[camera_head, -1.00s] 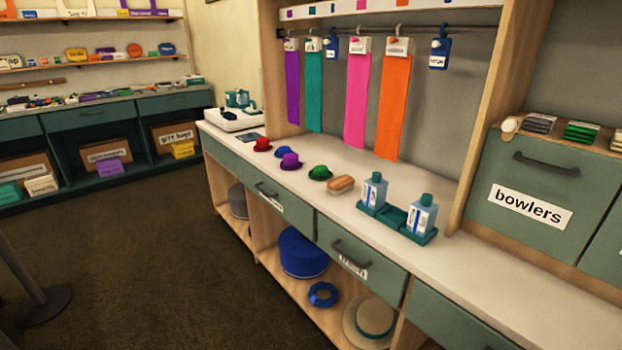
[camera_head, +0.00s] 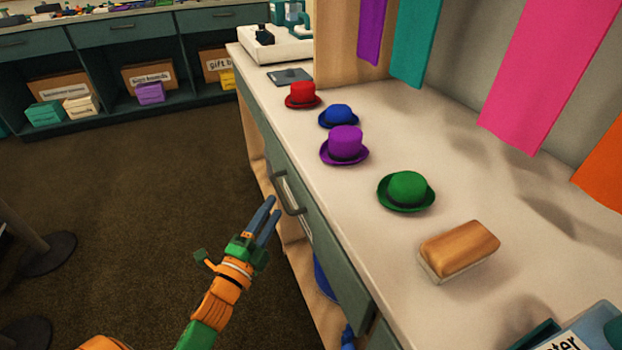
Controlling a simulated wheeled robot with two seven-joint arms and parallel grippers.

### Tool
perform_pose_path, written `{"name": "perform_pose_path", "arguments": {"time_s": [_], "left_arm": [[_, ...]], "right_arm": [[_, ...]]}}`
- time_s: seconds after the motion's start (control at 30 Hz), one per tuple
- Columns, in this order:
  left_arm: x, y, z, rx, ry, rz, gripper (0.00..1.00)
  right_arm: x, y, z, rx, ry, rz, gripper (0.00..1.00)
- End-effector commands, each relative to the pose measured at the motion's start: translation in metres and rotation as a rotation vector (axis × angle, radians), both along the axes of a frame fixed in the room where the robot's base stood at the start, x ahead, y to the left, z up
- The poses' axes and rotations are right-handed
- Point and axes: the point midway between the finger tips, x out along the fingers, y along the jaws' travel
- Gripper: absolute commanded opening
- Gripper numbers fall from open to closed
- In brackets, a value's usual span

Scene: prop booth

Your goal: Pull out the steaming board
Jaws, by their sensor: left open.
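A green-grey drawer front (camera_head: 325,250) with a dark bar handle (camera_head: 289,193) is set under the pale counter top and looks shut. I cannot tell whether the steaming board is this front; no board shows pulled out. My left gripper (camera_head: 274,206) comes in from the bottom left. Its two blue-grey fingers are open and empty, pointing up toward the handle. They are just left of the handle in the picture; I cannot tell the exact gap. My right gripper is not in view.
On the counter stand red, blue, purple and green (camera_head: 406,190) hats, a wooden-backed brush (camera_head: 459,249) and a white machine (camera_head: 275,42). Coloured strips (camera_head: 548,70) hang above. Open shelves lie below the drawers. The brown floor (camera_head: 130,210) at left is mostly clear, with dark stand bases.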

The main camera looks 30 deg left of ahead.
Motion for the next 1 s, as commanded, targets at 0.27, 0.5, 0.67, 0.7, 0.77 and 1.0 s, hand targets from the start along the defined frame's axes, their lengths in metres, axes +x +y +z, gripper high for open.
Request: {"name": "perform_pose_path", "arguments": {"time_s": [0.27, 0.5, 0.67, 0.7, 0.77, 1.0], "left_arm": [[0.052, 0.005, 0.007, -0.001, -0.001, 0.000, 0.46], [0.063, 0.006, 0.008, -0.002, 0.002, 0.000, 0.46], [0.063, 0.005, 0.008, -0.003, 0.003, 0.000, 0.30], [0.063, 0.005, 0.008, -0.003, 0.003, 0.000, 0.19], [0.063, 0.005, 0.008, -0.003, 0.003, 0.000, 0.03], [0.063, 0.006, 0.008, -0.003, 0.002, 0.000, 0.00]], "right_arm": [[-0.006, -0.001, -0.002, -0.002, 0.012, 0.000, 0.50], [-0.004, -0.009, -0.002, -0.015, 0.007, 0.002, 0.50], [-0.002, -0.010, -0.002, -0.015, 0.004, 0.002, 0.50], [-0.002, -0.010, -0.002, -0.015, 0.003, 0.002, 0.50], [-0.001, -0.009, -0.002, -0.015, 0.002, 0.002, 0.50], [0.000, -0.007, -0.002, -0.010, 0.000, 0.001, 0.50]]}}
